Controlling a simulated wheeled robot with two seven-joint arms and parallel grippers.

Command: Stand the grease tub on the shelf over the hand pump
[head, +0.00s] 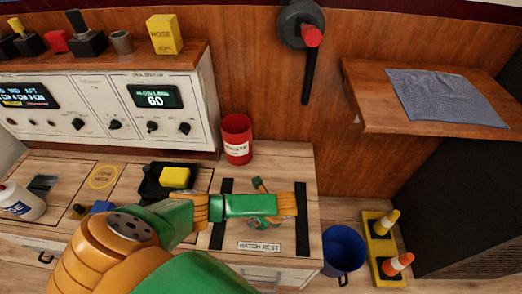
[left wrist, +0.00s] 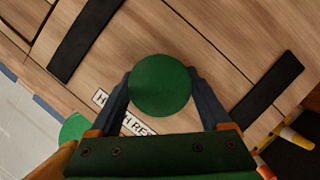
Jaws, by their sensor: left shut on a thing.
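In the left wrist view my left gripper (left wrist: 160,92) is shut on a round, dark green-topped thing, which I take to be the grease tub (left wrist: 160,82). A finger lies on each side of it. Below it show the wooden counter, two black strips and a partly covered label. In the head view the gripper (head: 285,204) is over the counter's right end, and my arm hides most of what it holds. A wooden shelf (head: 365,100) with a grey mat on it is at upper right. A dark wall fitting with a red grip (head: 311,36), possibly the hand pump, is left of that shelf.
A red can (head: 237,138) stands at the counter's back. A black tray (head: 150,188) holds a yellow block. A blue bucket (head: 343,248) and a yellow stand with cones (head: 380,235) are on the floor at right. The shelf's mat (head: 445,98) is bare.

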